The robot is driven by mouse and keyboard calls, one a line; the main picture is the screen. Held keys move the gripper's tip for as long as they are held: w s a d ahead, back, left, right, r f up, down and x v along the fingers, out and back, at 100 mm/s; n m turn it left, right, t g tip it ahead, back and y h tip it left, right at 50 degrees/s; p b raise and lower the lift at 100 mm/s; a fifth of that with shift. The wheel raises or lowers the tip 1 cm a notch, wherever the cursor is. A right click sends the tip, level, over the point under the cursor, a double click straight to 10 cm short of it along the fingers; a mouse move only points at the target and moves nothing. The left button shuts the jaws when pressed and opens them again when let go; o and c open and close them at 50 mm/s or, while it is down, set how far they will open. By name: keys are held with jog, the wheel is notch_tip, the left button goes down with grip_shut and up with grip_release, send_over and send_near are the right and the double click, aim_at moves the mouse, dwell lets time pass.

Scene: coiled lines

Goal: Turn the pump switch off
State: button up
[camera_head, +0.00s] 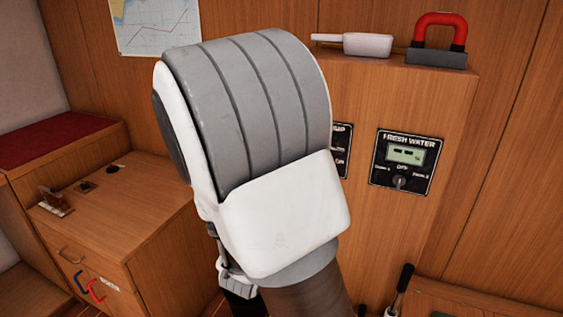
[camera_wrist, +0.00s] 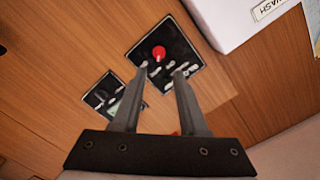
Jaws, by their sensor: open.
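The pump switch panel (camera_head: 341,150) is mostly hidden behind my arm in the head view; only its right edge shows, with part of a label and what looks like "ON". In the wrist view a black panel (camera_wrist: 187,56) carries a round red knob (camera_wrist: 159,52), apparently the pump switch. Its small lettering is too blurred to read, so its setting cannot be told. My gripper (camera_wrist: 161,70) is open and empty, its two fingertips pointing at this panel, just below the knob in the picture. Contact cannot be told. The head view does not show the fingers.
A "FRESH WATER" panel (camera_head: 405,162) with a display and small knob is beside the pump panel; it also shows in the wrist view (camera_wrist: 103,95). On the ledge above lie a white-handled object (camera_head: 355,44) and a red-handled one (camera_head: 438,38). A white box (camera_wrist: 225,18) is near the gripper.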

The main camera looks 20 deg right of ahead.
jog(key=w+d+h, duration=0.1)
jog(key=w+d, duration=1)
jog(key=d, duration=0.2)
jog(key=shift+d+b, duration=0.3)
jog(key=shift+r, duration=0.1)
grip_shut()
